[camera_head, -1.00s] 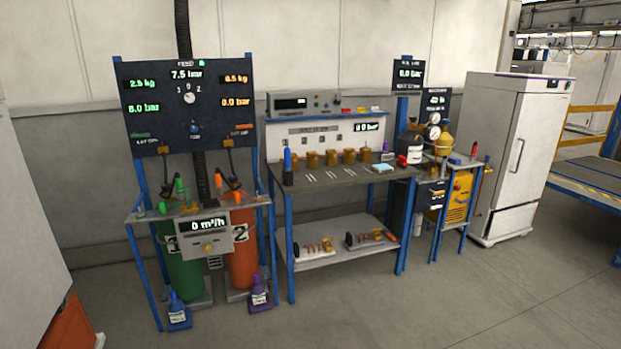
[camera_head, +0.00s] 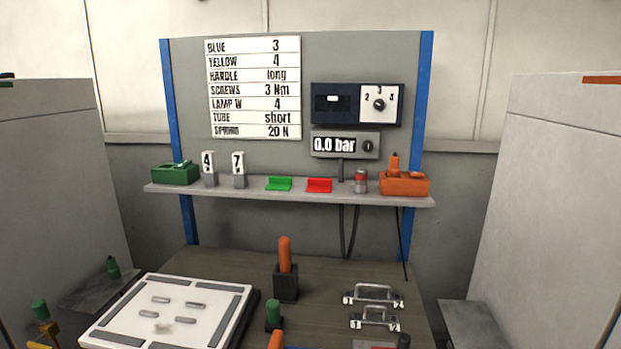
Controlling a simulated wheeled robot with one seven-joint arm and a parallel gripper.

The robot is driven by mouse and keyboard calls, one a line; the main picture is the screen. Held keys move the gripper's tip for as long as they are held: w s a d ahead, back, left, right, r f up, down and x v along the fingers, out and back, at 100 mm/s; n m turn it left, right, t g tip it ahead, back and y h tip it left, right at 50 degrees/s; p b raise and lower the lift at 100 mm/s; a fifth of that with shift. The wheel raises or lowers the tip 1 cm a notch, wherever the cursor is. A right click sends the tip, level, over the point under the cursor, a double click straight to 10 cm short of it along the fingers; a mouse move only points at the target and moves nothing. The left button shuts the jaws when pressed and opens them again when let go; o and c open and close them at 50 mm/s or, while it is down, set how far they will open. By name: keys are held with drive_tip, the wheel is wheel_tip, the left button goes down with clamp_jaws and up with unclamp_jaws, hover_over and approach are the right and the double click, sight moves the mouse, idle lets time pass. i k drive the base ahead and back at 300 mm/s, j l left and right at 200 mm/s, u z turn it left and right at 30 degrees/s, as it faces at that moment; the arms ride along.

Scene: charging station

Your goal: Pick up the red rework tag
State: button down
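A small red piece (camera_head: 319,186), likely the red rework tag, lies on the grey shelf (camera_head: 235,196) at the back of the workbench. It looks like a flat plate with a raised back edge. A similar green piece (camera_head: 279,184) lies to its left, with a small gap between them. No lettering can be read on either. My gripper is not in view.
On the shelf stand number cards (camera_head: 209,168), a grey-red can (camera_head: 361,182), a green box (camera_head: 176,173) and an orange box (camera_head: 404,184). Below are an orange-handled tool (camera_head: 285,268), metal handles (camera_head: 374,294) and a white board (camera_head: 168,310). Grey cabinets flank the bench.

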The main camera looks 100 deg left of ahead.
sight(317, 185)
drive_tip(key=u, duration=2.85)
